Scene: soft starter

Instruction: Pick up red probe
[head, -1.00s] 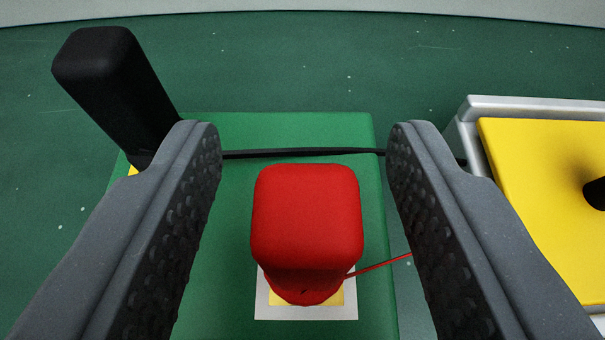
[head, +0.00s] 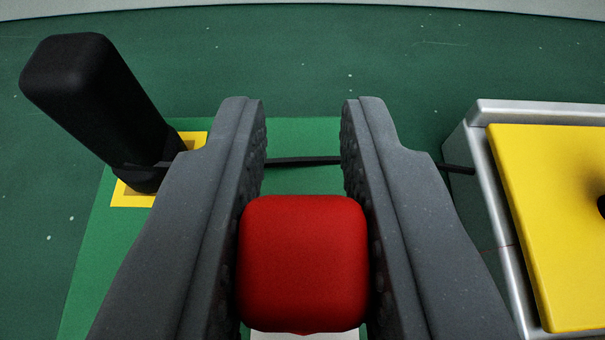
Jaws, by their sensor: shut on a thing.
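The red probe (head: 303,262) is a rounded red block seen from above, at the lower middle of the head view. My gripper (head: 304,215) is shut on it, with one dark grey studded finger against its left side and the other against its right side. The probe stands over a pale square patch (head: 305,336) on a green mat (head: 300,182). Its lower part is hidden beneath its top and between the fingers, so I cannot tell whether it still touches the patch.
A black probe (head: 95,110) stands on a yellow square (head: 133,197) at the left. A black cable (head: 303,161) runs across the mat behind the fingers. A grey box with a yellow top (head: 560,220) stands close at the right. The green floor behind is clear.

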